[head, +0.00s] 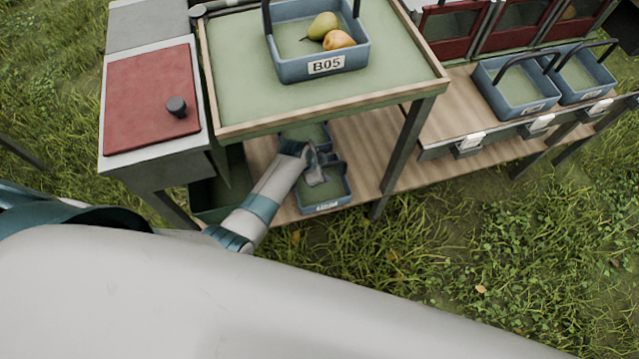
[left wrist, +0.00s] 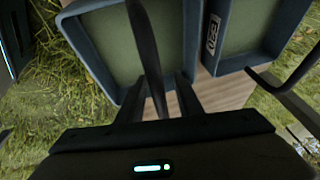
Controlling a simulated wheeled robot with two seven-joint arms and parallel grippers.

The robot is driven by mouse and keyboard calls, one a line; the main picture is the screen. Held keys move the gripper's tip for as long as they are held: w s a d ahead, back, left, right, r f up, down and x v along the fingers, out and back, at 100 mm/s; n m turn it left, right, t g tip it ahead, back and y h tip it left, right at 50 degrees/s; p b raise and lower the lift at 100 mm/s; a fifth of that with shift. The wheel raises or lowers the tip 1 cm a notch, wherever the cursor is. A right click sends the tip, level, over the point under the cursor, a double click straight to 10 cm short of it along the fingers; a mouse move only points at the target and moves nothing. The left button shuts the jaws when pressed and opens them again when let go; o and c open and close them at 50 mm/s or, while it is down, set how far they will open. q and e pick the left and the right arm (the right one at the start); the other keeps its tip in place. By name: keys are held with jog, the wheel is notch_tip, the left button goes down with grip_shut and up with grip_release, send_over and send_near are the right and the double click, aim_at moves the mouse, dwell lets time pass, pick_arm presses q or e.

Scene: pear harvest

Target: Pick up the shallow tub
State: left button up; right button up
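A blue tub with a dark handle (head: 341,202) stands on the low wooden shelf under the green-topped table. It looks empty. My left gripper (head: 316,172) is at this tub, reaching in under the table's front edge. In the left wrist view, the dark handle (left wrist: 146,45) of a blue tub (left wrist: 84,50) passes between the two fingers of my left gripper (left wrist: 158,98). The fingers look apart, with a gap beside the handle. A second, labelled blue tub (left wrist: 226,64) stands beside it. My right gripper is not in view.
Another blue tub (head: 318,133) is partly hidden behind on the shelf. The tabletop (head: 240,85) overhangs the shelf. A blue tub labelled B05 (head: 287,71) with two pears stands on it. A table leg (head: 404,150) is to the right. More tubs (head: 515,105) stand farther right.

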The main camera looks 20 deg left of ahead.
pick_arm(q)
jog(key=shift+c, duration=0.6)
grip_shut()
dwell(1.0)
